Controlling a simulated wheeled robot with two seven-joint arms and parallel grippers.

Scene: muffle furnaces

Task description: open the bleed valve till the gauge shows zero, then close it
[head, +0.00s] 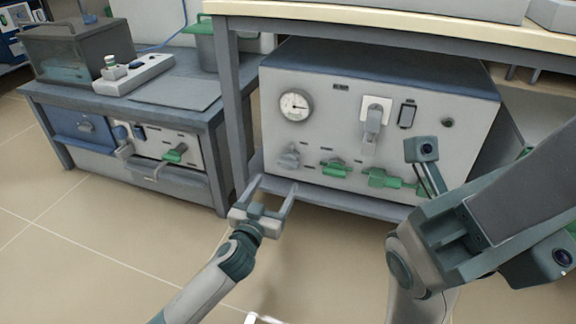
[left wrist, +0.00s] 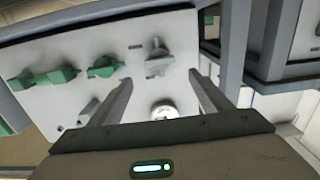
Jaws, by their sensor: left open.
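The grey panel of a cabinet (head: 330,130) under the bench carries a round white gauge (head: 295,105); its reading is too small to tell. Below the gauge is a grey valve handle (head: 288,158), with green valve handles (head: 333,168) to its right. Which is the bleed valve I cannot read. My left gripper (head: 275,183) is open and empty, in front of and below the grey handle. In the left wrist view the grey handle (left wrist: 158,60) is ahead of the spread fingers (left wrist: 160,77), apart from them; the gauge (left wrist: 164,111) shows between them. My right gripper's fingers cannot be made out.
A white switch or socket (head: 375,112) with a hanging plug sits right of the gauge. A lower table (head: 190,92) with smaller equipment stands left, its leg near the bench leg (head: 237,130). My right arm covers the lower right. The floor (head: 120,240) is clear at left.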

